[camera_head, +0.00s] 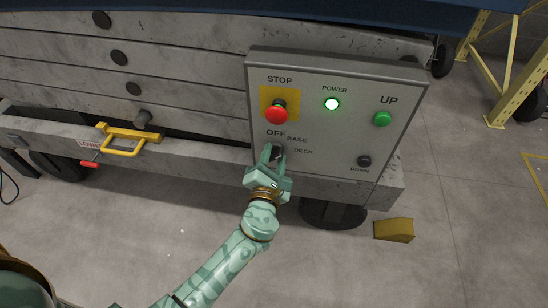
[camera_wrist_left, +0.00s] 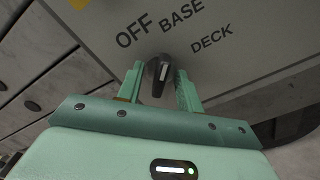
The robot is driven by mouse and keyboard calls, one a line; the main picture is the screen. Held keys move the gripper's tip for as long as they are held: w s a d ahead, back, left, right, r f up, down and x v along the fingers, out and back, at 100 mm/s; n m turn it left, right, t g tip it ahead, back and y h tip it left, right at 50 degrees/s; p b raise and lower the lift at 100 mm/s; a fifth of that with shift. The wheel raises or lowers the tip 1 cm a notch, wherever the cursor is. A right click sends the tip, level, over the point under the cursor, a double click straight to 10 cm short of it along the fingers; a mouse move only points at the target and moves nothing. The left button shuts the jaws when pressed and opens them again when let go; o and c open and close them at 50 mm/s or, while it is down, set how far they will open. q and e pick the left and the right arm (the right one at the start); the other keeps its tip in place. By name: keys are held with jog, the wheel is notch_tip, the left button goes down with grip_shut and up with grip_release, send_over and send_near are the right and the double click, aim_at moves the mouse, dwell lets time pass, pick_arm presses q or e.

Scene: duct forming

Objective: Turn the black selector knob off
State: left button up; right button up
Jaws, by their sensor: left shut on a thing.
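The black selector knob (camera_wrist_left: 156,82) sits on the grey control panel (camera_head: 320,78), below the printed words OFF, BASE and DECK. In the left wrist view its white mark points up and slightly right, roughly toward BASE. My left gripper (camera_head: 271,154) is at the knob, with one finger on each side, shut on it. The fingers (camera_wrist_left: 160,84) also show in the left wrist view. In the head view the gripper partly hides the knob (camera_head: 278,149). My right gripper is in neither view.
A red STOP button (camera_head: 276,114) on a yellow plate is just above. A lit POWER lamp (camera_head: 331,104), a green UP button (camera_head: 382,119) and a black button (camera_head: 364,161) are to the right. A yellow handle (camera_head: 124,149) is left; a yellow block (camera_head: 394,230) lies on the floor.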

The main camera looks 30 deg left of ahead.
pick_arm(q)
jog(key=shift+n, duration=0.3)
jog(key=n, duration=0.2)
jog(key=shift+f+n, duration=0.1)
jog(key=shift+n, duration=0.3)
jog(key=n, duration=0.3)
jog(key=shift+b, duration=0.35)
jog(key=shift+n, duration=1.3)
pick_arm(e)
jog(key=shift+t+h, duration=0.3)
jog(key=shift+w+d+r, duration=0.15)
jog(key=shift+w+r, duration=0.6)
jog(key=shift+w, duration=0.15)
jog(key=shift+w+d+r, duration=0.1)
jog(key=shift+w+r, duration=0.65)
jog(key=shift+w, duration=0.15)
pick_arm(q)
jog(key=o, duration=1)
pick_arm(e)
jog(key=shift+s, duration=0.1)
